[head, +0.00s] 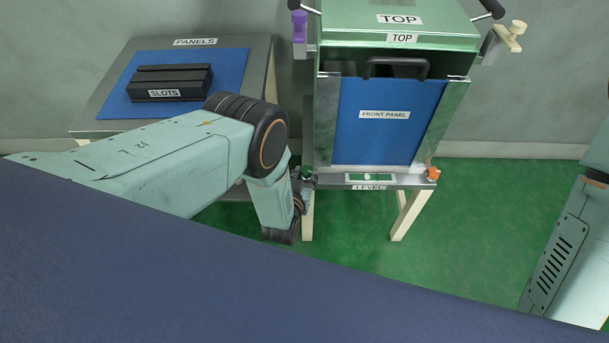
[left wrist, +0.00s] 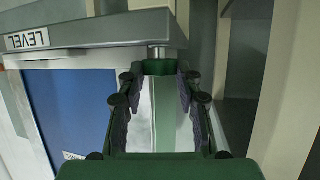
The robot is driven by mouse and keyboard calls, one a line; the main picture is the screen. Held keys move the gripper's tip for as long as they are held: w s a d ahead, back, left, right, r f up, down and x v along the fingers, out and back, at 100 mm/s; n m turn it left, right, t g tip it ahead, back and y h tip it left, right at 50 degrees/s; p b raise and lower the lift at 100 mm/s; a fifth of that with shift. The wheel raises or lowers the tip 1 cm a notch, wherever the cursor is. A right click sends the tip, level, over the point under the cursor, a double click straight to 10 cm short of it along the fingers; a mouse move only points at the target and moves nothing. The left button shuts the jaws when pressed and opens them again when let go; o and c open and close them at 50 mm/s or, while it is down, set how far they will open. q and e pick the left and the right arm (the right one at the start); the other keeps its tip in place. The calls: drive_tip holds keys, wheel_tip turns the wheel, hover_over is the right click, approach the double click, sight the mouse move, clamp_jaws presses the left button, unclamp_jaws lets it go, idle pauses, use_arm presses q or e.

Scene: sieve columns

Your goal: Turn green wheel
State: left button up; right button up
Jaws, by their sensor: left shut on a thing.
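The small green wheel (head: 307,172) sits at the left front corner of the stand, beside the level. My left gripper (head: 303,182) reaches it from the left and is shut on it, hiding most of it in the head view. In the left wrist view the green wheel (left wrist: 160,67) lies between the two fingertips (left wrist: 158,84), just below a round metal post. My right gripper is out of the head view; only part of my right arm shows at the right edge.
The level (head: 369,177) lies on the stand's front edge, with an orange wheel (head: 433,173) at its right end. The blue front panel (head: 385,125) stands above. A side table (head: 100,110) holds a black slotted block (head: 170,82). Green floor is open to the right.

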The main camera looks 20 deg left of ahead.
use_arm(q)
drive_tip(key=shift+a+m+h, duration=0.15)
drive_tip(key=shift+m+h, duration=0.15)
drive_tip(key=shift+a+m+h+b, duration=0.3)
drive_tip(key=shift+m+h, duration=0.5)
drive_tip(key=shift+h, duration=0.2)
drive_tip(key=shift+w+a+f+m+g+h+b, duration=0.1)
drive_tip(key=shift+m+g+h+b, duration=0.1)
drive_tip(key=shift+m+h, duration=0.25)
drive_tip(key=shift+a+m+g+h+b, duration=0.1)
drive_tip(key=shift+m+g+h+b, duration=0.1)
drive_tip(key=shift+m+h, duration=0.2)
drive_tip(key=shift+w+a+m+g+h+b, duration=0.15)
drive_tip(key=shift+m+g+h+b, duration=0.45)
drive_tip(key=shift+m+h, duration=0.45)
drive_tip(key=shift+a+m+g+h+b, duration=0.1)
drive_tip(key=shift+m+g+h+b, duration=0.3)
drive_tip(key=shift+m+h+b, duration=0.6)
drive_tip(key=o, duration=1.2)
drive_tip(key=shift+c, duration=0.2)
